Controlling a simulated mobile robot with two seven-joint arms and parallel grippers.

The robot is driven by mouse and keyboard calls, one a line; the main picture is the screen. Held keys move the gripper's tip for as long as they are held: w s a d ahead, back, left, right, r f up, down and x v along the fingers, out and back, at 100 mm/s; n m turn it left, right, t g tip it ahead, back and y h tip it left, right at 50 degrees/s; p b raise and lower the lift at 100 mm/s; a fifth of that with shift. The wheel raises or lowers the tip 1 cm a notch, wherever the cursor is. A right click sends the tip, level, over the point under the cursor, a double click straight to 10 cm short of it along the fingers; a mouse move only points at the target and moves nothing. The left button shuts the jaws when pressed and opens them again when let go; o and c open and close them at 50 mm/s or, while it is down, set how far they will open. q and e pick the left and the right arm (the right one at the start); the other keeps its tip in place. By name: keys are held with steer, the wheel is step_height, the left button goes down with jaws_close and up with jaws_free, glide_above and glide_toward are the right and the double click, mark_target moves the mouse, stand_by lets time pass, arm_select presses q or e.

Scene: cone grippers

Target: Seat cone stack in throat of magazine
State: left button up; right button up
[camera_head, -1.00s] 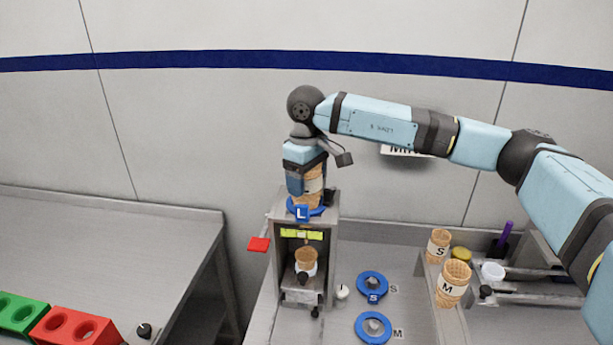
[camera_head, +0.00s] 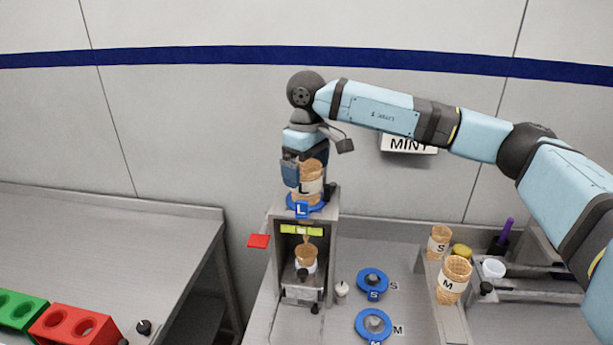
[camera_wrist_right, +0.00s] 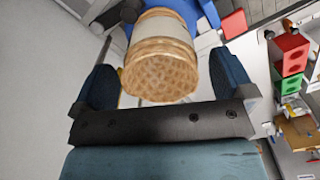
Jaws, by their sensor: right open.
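The cone stack (camera_head: 311,180), waffle cones with a white sleeve marked L, stands upright in the blue L ring (camera_head: 302,207) on top of the grey metal magazine (camera_head: 333,235). My right gripper (camera_head: 306,172) is open above and around the upper stack. In the right wrist view the stack (camera_wrist_right: 160,72) lies between the spread fingers of the gripper (camera_wrist_right: 163,82), with gaps on both sides. A narrow cone tip (camera_head: 305,239) shows below the yellow strip inside the magazine. A cone (camera_head: 306,255) in a white holder stands under it. My left gripper is not in view.
Blue rings marked S (camera_head: 372,283) and M (camera_head: 374,325) lie on the bench to the right. Cone stacks marked S (camera_head: 439,243) and M (camera_head: 453,280) stand farther right. A red flag (camera_head: 258,241) sticks out left of the magazine.

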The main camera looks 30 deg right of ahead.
step_height(320, 180, up, 12)
steer(key=b, duration=0.1)
steer(key=shift+f, duration=0.15)
stand_by(0.8)
